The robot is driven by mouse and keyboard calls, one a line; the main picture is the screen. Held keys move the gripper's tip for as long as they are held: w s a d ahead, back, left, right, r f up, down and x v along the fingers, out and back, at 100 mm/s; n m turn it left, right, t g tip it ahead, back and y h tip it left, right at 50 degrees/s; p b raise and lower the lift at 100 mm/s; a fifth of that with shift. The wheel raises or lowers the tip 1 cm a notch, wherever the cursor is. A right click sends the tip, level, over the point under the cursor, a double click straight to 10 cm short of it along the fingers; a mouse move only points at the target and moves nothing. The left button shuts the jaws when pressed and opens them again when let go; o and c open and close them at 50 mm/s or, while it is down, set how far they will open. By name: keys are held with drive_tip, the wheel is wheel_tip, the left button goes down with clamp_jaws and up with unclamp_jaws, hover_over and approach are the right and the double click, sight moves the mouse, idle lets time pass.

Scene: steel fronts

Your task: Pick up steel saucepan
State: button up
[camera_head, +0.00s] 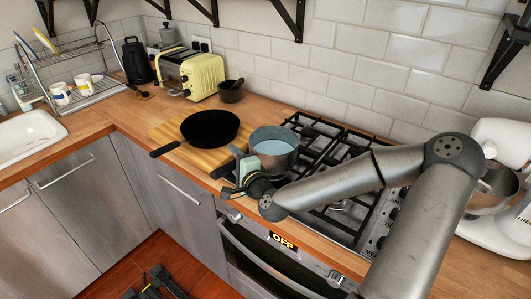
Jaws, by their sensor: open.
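The steel saucepan (274,162) is grey with a pale bluish inside. It stands upright at the left edge of the gas hob, next to the wooden board. Its handle appears to point left toward the front edge of the counter. My gripper (230,181) is open, low in front of the saucepan and close to the handle, near the counter's front edge. My wrist hides part of the saucepan's lower front. I cannot tell whether the fingers touch or surround the handle.
A black frying pan (210,129) sits on the wooden board (168,132) left of the saucepan. A yellow toaster (190,73) and a dark bowl (231,91) stand behind. Gas hob grates (318,139) lie to the right; a white mixer (503,140) stands far right.

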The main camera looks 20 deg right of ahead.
drive_tip(key=shift+s+d, duration=0.1)
clamp_jaws()
idle(1.2)
drive_tip(key=shift+r, duration=0.1)
